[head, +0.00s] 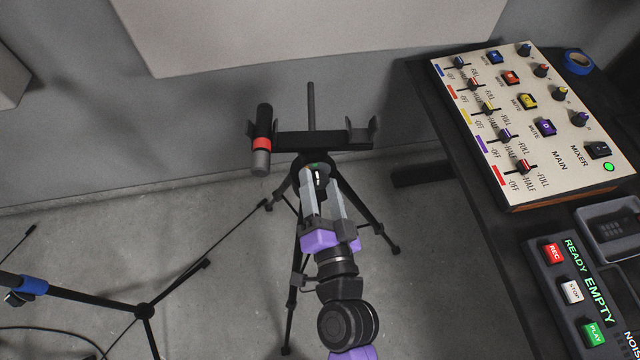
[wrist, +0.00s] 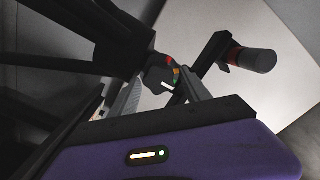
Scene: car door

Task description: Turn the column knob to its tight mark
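The column knob (head: 319,183) is a small dark knob on the black tripod stand's column, just below the cross bracket. A green spot shows at its top in the head view. My gripper (head: 322,192) reaches up to the knob with one grey finger on each side. In the wrist view the fingers (wrist: 164,82) stand apart around the knob, and I see no clear grip. Whether either finger touches it is hard to tell.
The stand's bracket (head: 320,141) carries a black and grey microphone (head: 262,142) with a red band at its left end. A mixer panel (head: 520,110) and a recorder panel (head: 572,290) lie on the dark table at right. Another stand's legs (head: 145,310) are at lower left.

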